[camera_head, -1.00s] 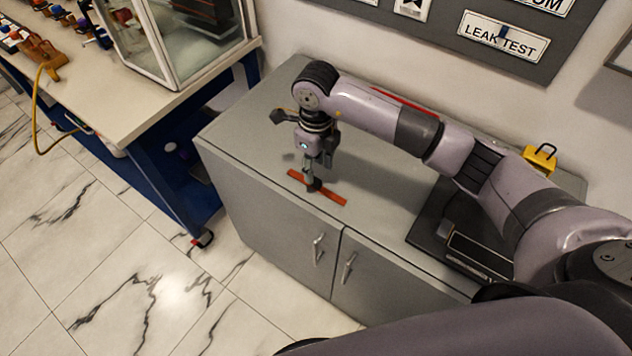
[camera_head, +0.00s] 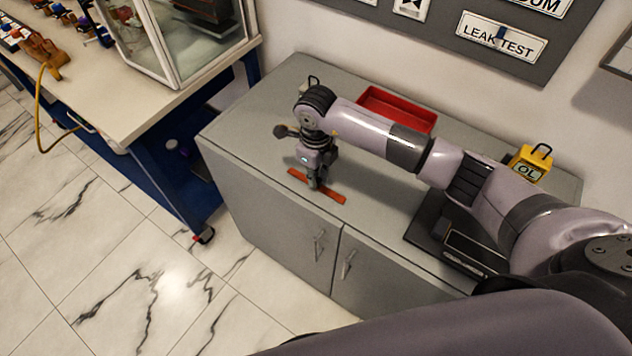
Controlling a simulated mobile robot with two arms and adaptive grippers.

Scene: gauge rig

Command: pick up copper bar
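The copper bar (camera_head: 330,193) is a flat orange-red strip lying on the grey cabinet top (camera_head: 250,130), near its front edge. My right gripper (camera_head: 316,185) points down at the middle of the bar, with its fingertips at the bar. The gripper hides the middle of the bar. The fingers look close together, but I cannot tell whether they are closed on the bar. The bar appears to lie flat on the top. My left gripper is not in view.
A red tray (camera_head: 398,108) stands behind my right arm. A yellow meter (camera_head: 530,163) and a dark scale-like device (camera_head: 470,250) are to the right. A workbench (camera_head: 130,95) with a glass case (camera_head: 180,45) stands left. The cabinet top's left part is mostly clear.

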